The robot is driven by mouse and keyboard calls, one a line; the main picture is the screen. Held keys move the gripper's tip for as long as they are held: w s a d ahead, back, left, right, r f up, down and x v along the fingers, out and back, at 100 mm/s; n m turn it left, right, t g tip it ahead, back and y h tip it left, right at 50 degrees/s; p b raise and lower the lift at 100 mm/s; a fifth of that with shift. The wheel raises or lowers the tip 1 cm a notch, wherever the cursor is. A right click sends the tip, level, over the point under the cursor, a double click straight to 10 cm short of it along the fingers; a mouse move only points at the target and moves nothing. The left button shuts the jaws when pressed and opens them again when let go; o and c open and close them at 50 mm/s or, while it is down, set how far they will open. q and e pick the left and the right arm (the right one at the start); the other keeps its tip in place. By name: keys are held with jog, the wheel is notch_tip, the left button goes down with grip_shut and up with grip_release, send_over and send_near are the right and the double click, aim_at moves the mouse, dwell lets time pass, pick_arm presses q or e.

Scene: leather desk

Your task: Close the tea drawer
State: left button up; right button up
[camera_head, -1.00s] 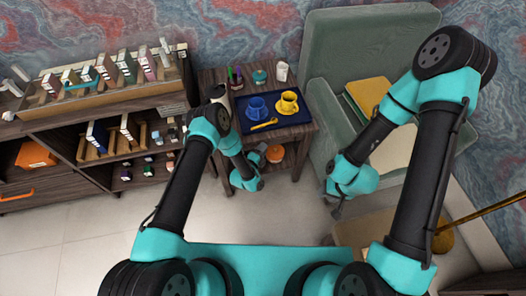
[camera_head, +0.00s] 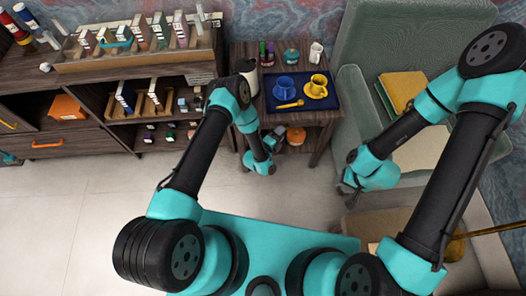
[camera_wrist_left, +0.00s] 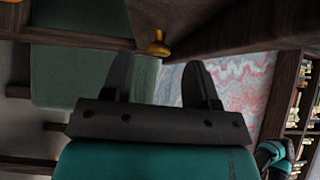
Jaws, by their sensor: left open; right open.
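A brass knob (camera_wrist_left: 158,45) on a dark wooden piece shows in the left wrist view, near and between my left fingertips. I take it to be the tea drawer's knob, but I cannot tell how far the drawer is out. In the head view the drawer front is hidden or too small to make out at the side table (camera_head: 322,116). My left gripper (camera_head: 274,137) is open at the front of that table, and its two fingers also show in the left wrist view (camera_wrist_left: 158,82). My right gripper (camera_head: 346,190) is open over the floor, in front of the armchair.
A blue tray (camera_head: 270,102) with a blue cup (camera_head: 285,84) and a yellow cup (camera_head: 318,86) stands on the side table. The green armchair (camera_head: 352,100) is right of it. A shelf unit (camera_head: 85,145) with an orange-handled drawer stands left. Floor in front of it is clear.

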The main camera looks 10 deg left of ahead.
pick_arm(q)
jog(key=v, duration=1.4)
jog(key=s+a+r+n+g+y, duration=0.2)
jog(key=s+a+r+n+g, duration=0.3)
jog(key=n, duration=0.8)
jog(key=s+a+r+n+g+y, duration=0.3)
jog(key=s+a+r+n+g, duration=0.3)
jog(key=r+n+g, duration=0.3)
jog(key=s+n, duration=0.1)
jog(key=n, duration=0.2)
jog(key=shift+s+a+n+g, duration=0.15)
jog(key=shift+s+n+g, duration=0.1)
jog(key=shift+n+g, duration=0.15)
